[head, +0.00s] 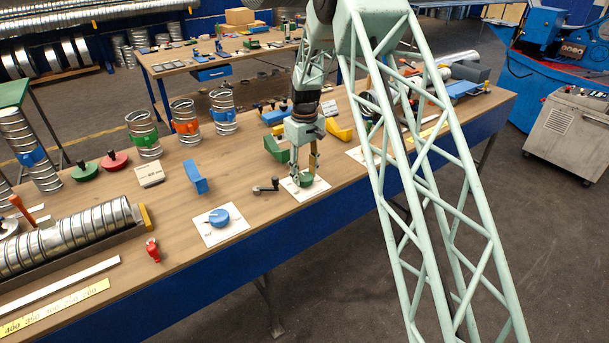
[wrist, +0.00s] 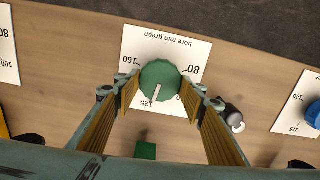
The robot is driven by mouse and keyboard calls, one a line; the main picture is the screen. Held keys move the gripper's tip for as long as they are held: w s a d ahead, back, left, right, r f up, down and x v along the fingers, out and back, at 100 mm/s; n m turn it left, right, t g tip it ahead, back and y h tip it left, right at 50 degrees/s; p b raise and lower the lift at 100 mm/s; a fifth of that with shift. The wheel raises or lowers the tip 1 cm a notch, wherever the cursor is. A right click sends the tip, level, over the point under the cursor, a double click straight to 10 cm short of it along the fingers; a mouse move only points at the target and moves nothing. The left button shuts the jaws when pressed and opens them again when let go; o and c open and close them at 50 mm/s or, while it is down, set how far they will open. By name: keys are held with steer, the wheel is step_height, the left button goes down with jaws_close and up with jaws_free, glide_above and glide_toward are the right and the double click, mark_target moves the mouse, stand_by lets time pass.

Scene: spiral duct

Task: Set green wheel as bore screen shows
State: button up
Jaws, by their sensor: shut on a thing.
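The green wheel (wrist: 160,77) sits on a white card (wrist: 190,52) marked "bore mm green", with 160, 125 and 80 around it. In the wrist view the card's print is upside down. The wheel's white line points to the lower edge of the picture, at the 125. In the head view the wheel (head: 306,182) is partly hidden by my gripper (head: 306,168), which points down over it. In the wrist view my gripper (wrist: 160,92) has a finger on each side of the wheel and is shut on it. A small pale sign (head: 149,175) has dark print too small to read.
A blue wheel (head: 218,217) on its own card stands nearby. A blue block (head: 195,178), a red clamp (head: 153,250) and spiral ducts (head: 75,238) stand farther left. Bare wood lies between them.

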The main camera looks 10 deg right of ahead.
mark_target(304, 176)
steer(key=n, duration=0.6)
steer(key=shift+n, duration=0.4)
steer(key=n, duration=0.5)
steer(key=shift+s+n+b, duration=0.1)
steer(key=shift+n+b, duration=0.3)
steer(key=o, duration=0.8)
steer(key=shift+o, duration=0.2)
step_height(304, 176, up, 12)
stand_by(0.6)
stand_by(0.3)
